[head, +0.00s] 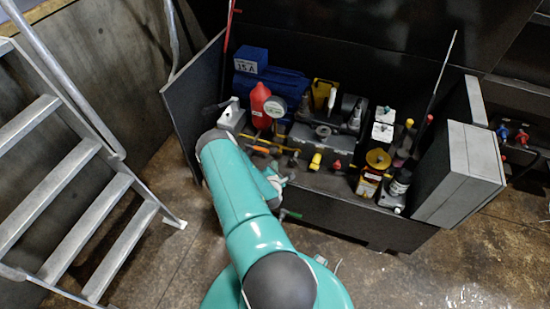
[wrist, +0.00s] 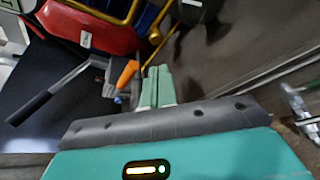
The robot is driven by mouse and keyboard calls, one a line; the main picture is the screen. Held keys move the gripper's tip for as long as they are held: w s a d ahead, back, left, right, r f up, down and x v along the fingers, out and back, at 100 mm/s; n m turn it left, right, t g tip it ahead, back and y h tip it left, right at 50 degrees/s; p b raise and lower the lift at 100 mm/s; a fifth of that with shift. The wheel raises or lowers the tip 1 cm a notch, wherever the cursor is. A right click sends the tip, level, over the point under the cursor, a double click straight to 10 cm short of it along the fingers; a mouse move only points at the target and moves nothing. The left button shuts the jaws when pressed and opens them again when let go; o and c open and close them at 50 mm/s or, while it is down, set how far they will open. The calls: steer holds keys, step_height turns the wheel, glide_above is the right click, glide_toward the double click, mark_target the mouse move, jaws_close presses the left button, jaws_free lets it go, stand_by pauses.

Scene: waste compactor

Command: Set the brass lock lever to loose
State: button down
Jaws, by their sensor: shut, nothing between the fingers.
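In the head view a brass-yellow lever-like bar (head: 262,143) lies low at the left front of the machine, just beyond my arm. I cannot tell for certain that it is the lock lever, nor read its setting. In the wrist view a yellow bar (wrist: 104,13) with bends runs along the top, left of my fingers. My gripper (wrist: 158,70) shows there with its two pale green fingers together and empty. An orange grip (wrist: 127,73) stands just left of the fingers, apart from them. In the head view my fingers are hidden by my arm.
A black-handled grey lever (wrist: 45,100) sticks out at the left in the wrist view. In the head view a red bottle (head: 259,98), a gauge (head: 275,106) and a blue box (head: 250,60) crowd the machine's left. Metal stairs (head: 75,200) stand left; open floor (head: 420,270) lies in front.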

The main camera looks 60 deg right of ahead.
steer(key=x, duration=0.6)
steer(key=shift+w+d+f, duration=0.1)
steer(key=shift+w+d, duration=0.1)
steer(key=shift+d, duration=0.1)
steer(key=shift+s+d+r, duration=0.1)
steer(key=shift+s+r, duration=0.15)
steer(key=shift+r, duration=0.4)
